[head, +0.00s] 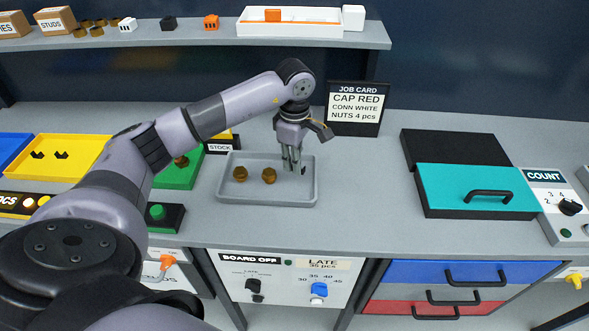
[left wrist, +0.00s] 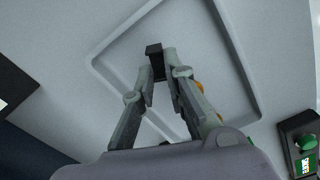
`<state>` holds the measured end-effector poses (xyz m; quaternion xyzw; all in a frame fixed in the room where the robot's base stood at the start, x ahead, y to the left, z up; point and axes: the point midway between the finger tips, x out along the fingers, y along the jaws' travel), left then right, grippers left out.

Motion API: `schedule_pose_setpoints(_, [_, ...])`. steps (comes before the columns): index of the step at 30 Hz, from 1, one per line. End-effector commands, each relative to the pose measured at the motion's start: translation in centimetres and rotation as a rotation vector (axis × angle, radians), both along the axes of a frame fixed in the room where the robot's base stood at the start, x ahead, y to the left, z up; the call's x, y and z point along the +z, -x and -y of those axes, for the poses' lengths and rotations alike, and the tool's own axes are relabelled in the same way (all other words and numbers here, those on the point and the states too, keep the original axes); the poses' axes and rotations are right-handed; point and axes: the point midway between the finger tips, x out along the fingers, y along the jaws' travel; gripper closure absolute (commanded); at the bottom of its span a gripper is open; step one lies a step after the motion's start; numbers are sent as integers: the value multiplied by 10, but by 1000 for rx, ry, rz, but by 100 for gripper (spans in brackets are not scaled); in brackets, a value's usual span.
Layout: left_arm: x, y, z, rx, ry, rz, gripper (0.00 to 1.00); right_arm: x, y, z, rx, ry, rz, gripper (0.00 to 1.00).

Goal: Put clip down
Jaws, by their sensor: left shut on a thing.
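My left gripper (head: 293,166) is over the right part of the grey tray (head: 285,192), pointing down. In the left wrist view my gripper (left wrist: 160,72) is shut on a small black clip (left wrist: 154,49) at its fingertips. Only a little of the held clip (head: 303,169) shows in the head view. The clip is over the tray floor; I cannot tell whether it touches it. Two brown nuts (head: 255,175) lie in the tray, left of the gripper. Two similar black clips (head: 49,155) lie in the yellow bin (head: 80,170). My right gripper is not in view.
The job card (head: 354,108) stands behind the tray. A black box with a teal lid (head: 445,180) is to the right. The STOCK sign (head: 219,147) and green bin (head: 180,178) are left of the tray. A shelf (head: 200,42) runs along the back.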

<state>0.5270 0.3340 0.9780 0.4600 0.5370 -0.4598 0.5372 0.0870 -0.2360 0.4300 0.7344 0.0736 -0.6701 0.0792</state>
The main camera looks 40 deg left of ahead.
Motion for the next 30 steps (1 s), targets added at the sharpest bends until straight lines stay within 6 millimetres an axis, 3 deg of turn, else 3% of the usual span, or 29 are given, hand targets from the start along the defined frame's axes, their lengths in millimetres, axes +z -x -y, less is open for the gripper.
schedule_pose_setpoints(8, [-37, 1, 1, -1, 1, -5, 98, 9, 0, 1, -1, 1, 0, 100])
schedule_pose_setpoints(19, [-44, 1, 0, -1, 0, -2, 98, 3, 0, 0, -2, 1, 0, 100])
schedule_pose_setpoints(20, [-42, 0, 0, -1, 0, -1, 86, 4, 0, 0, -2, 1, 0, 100])
schedule_pose_setpoints(30, [-42, 1, 0, 0, 0, -2, 67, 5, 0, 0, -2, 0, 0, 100])
